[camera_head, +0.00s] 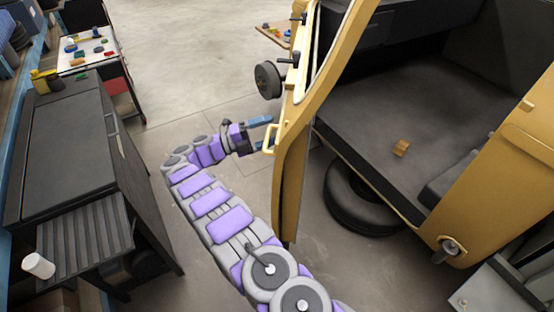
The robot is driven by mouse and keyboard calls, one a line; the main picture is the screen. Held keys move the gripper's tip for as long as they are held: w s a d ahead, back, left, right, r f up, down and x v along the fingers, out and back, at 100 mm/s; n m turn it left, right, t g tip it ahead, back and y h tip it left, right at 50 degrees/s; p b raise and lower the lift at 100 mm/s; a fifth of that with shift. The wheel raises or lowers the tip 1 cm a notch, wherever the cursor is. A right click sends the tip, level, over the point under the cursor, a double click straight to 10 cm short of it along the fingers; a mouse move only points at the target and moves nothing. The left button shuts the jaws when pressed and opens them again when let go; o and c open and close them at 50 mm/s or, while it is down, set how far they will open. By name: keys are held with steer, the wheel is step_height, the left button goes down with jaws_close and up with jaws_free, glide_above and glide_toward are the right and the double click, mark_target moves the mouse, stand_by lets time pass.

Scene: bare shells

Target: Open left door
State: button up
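A yellow vehicle shell (500,165) with a dark floor stands on the right. Its yellow door (289,165) stands near the middle, seen almost edge-on. I cannot tell exactly how far it is ajar. A yellow loop handle (270,138) sticks out from the door's left side. My gripper (264,133) points right at the door, at the handle's height. Its blue fingers are apart, one above and one below the handle area. I cannot tell whether they touch the handle.
A dark cabinet (72,140) stands on the left, with a white cup (38,265) by its front. A round black part (268,80) juts left from the door above my gripper. A tyre (350,205) shows under the vehicle floor.

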mark_target(278, 164)
steer(key=shift+s+d+r, duration=0.1)
steer(key=shift+s+r, duration=0.45)
steer(key=shift+s, duration=0.2)
steer(key=shift+o, duration=0.5)
steer(key=shift+s+d, duration=0.15)
steer(key=shift+s, duration=1.25)
steer(key=shift+o, duration=0.5)
steer(key=shift+s+d+p, duration=0.3)
steer(key=shift+s, duration=0.4)
steer(key=shift+o, duration=0.6)
steer(key=s, duration=0.2)
steer(key=s+d+p, duration=0.1)
steer(key=shift+s+r, duration=0.4)
steer(key=s+p, duration=0.1)
steer(key=s, duration=0.1)
steer(key=shift+s+d+r+p, duration=0.2)
steer(key=shift+s+r+p, duration=0.2)
steer(key=c, duration=0.6)
steer(key=shift+s+d+f+p, duration=0.3)
steer(key=shift+s+p, duration=0.1)
steer(key=shift+p, duration=0.35)
steer(key=shift+c, duration=0.2)
steer(key=shift+s+d+f+p, duration=0.1)
steer(key=shift+s+d+p, duration=0.25)
steer(key=shift+s+p, duration=0.3)
steer(key=shift+f, duration=0.1)
